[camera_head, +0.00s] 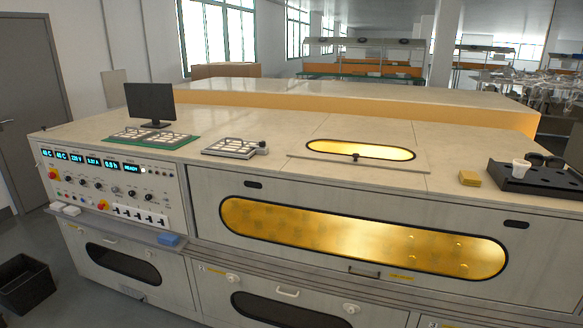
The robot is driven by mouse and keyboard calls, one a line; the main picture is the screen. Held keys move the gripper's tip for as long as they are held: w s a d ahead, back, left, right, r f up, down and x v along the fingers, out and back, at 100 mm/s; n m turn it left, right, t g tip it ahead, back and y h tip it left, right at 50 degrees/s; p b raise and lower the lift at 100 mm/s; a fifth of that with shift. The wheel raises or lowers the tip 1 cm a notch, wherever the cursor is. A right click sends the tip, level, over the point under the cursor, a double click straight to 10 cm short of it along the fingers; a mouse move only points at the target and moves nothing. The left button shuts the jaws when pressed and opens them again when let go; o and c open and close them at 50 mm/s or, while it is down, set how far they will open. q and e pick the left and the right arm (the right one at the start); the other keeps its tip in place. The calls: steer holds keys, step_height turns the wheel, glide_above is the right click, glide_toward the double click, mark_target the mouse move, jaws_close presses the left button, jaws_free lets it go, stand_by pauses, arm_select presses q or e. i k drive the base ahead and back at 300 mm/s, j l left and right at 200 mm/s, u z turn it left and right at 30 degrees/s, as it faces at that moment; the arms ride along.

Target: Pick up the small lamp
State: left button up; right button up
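No small lamp can be made out for certain. A small white cup-shaped object (521,168) sits in the black tray (535,184) at the right end of the bench top; it is too small to tell whether it is a lamp. Dark rounded items (545,160) are beside it in the tray. A grey metal fixture (232,148) with a small dark knob lies on the bench top, left of centre. Neither of my grippers is in view.
The long bench (400,112) has a control panel (115,190) and a glowing yellow window (360,236) in front. On top are a monitor (150,102), a green mat (182,144) with light plates, a glazed hatch (360,150) and a yellow block (469,178). A black bin (27,284) stands left.

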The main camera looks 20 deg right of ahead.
mark_target(520, 166)
steer(key=i+z, duration=0.1)
steer(key=z, duration=0.3)
steer(key=i+z, duration=0.1)
steer(key=z, duration=0.35)
steer(key=i+j+z, duration=0.1)
steer(key=z, duration=0.3)
steer(key=i+j+z, duration=0.1)
steer(key=z, duration=0.35)
steer(key=i+j+z, duration=0.15)
steer(key=z, duration=0.3)
steer(key=i+j+z, duration=0.15)
steer(key=z, duration=0.3)
steer(key=j+z, duration=0.3)
steer(key=z, duration=0.2)
steer(key=i, duration=0.05)
